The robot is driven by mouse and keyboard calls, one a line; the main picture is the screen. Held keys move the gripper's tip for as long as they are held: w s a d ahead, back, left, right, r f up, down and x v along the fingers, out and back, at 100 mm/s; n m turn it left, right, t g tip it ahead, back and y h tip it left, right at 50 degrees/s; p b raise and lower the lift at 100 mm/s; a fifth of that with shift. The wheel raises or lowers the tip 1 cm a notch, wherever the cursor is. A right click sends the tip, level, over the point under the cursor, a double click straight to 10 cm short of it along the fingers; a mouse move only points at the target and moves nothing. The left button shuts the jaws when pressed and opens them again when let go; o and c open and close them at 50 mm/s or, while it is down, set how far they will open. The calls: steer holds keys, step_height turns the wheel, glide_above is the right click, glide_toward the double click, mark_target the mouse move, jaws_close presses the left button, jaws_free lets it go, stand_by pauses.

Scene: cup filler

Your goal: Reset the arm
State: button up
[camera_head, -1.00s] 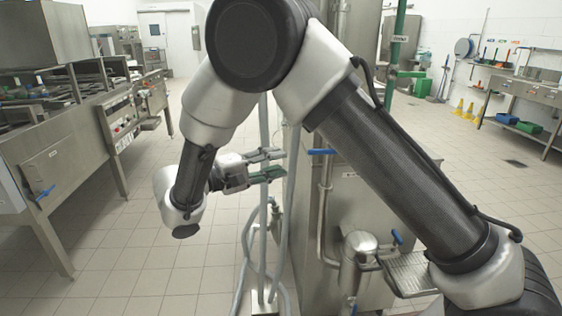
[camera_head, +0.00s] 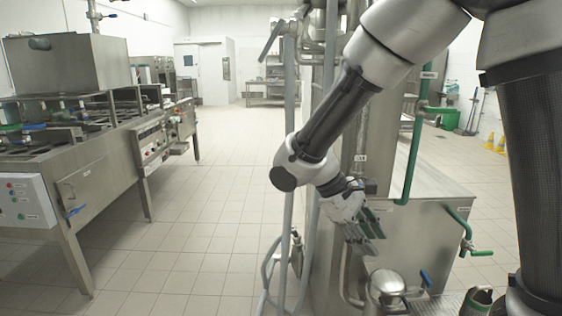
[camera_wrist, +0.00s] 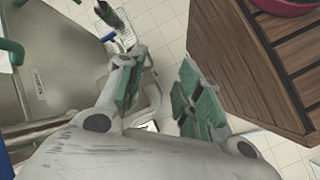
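My gripper (camera_head: 372,240) hangs in front of the steel machine in the head view, pointing down and to the right. In the wrist view my gripper (camera_wrist: 163,68) has its two green-padded fingers apart. Nothing is held between them; floor tiles show through the gap. My arm comes in from the upper right of the head view and bends down to the gripper.
A steel machine (camera_head: 410,228) with green pipes and a metal pot (camera_head: 388,288) stands close to the gripper. A long steel bench (camera_head: 100,175) is at left, with open tiled floor between. Wooden slats (camera_wrist: 265,60) and a reddish rounded thing (camera_wrist: 285,5) show in the wrist view.

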steer(key=s+d+r+m+t+y, duration=0.3)
steer(key=s+d+r+m, duration=0.1)
steer(key=d, duration=0.4)
steer(key=s+d+r+m+t+y, duration=0.2)
steer(key=s+d+r+m+y, duration=0.2)
steer(key=s+d+r, duration=0.3)
steer(key=shift+s+d+r+m+t, duration=0.15)
steer(key=shift+d+r+m+t, duration=0.35)
steer(key=shift+d, duration=0.7)
